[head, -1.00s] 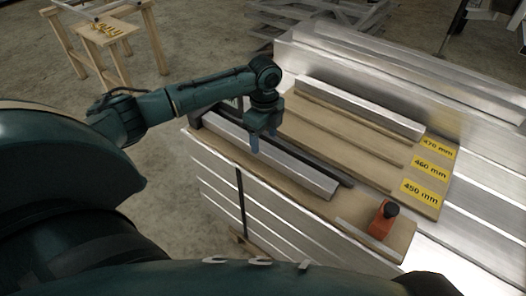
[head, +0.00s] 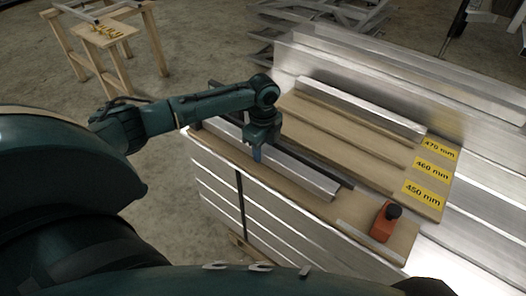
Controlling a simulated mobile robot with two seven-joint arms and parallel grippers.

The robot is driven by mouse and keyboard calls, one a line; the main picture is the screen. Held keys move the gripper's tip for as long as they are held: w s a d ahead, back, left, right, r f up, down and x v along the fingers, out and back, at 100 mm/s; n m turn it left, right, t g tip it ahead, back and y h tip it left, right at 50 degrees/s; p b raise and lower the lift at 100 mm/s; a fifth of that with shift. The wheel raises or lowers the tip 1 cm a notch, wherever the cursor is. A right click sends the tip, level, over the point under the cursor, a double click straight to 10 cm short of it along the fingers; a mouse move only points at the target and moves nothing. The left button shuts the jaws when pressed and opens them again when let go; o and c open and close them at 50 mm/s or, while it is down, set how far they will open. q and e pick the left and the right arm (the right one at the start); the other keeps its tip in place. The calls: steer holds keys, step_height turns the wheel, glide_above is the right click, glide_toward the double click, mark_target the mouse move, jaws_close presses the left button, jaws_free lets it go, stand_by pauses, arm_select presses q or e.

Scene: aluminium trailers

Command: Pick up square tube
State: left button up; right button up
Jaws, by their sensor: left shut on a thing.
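A silver square tube (head: 306,177) lies lengthwise near the front edge of the wooden board, beside a dark rail. My left gripper (head: 257,154) points down at the tube, around its middle, and is shut on it. The fingers hide part of the tube, and the tube still appears to rest at board level. My right gripper is not in the view.
A second silver tube (head: 360,108) lies on a stepped wooden board with yellow labels (head: 424,194) reading 450, 460 and 470 mm. An orange tool with a black knob (head: 384,222) stands at the front right. A wooden trestle (head: 103,36) stands far left.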

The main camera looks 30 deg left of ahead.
arm_select(q)
jaws_close()
steer(key=shift+r, duration=0.15)
